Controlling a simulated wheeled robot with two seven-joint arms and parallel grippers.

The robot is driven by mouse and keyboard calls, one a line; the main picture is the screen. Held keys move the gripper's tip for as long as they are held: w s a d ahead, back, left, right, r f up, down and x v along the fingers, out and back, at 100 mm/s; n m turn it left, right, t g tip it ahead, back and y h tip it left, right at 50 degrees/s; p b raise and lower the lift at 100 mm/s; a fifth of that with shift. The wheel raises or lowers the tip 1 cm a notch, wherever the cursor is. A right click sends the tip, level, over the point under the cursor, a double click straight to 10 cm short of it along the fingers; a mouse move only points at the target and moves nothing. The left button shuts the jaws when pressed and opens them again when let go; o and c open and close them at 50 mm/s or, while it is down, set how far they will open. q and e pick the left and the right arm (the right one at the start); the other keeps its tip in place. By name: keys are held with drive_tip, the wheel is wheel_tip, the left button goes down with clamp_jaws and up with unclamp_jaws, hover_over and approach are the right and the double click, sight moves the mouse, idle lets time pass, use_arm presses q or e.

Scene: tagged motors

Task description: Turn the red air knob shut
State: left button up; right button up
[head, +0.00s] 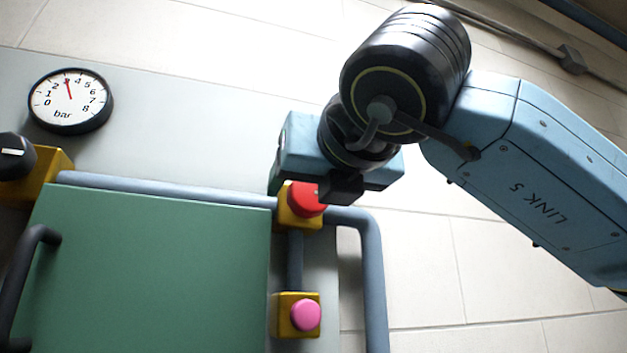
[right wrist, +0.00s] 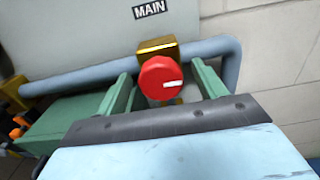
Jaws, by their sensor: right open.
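The red air knob (head: 307,199) sits on a yellow block on the blue-grey pipe, partly covered by my right gripper (head: 300,155) in the head view. In the right wrist view the red knob (right wrist: 162,78) shows face-on, with a white mark pointing to the right. My right gripper's green fingers (right wrist: 161,80) are open, one on each side of the knob. I see a gap on both sides; contact is not visible. In the head view its fingertips are hidden. My left gripper is not in view.
A round bar gauge (head: 70,101) reads about 3. A black knob (head: 14,156) on a yellow block is at the left, and a pink button (head: 306,314) is below the red knob. A green door (head: 150,265) with a dark handle is left. A MAIN label (right wrist: 153,12) is above the knob.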

drive_tip(key=shift+c, duration=0.8)
drive_tip(key=c, duration=0.8)
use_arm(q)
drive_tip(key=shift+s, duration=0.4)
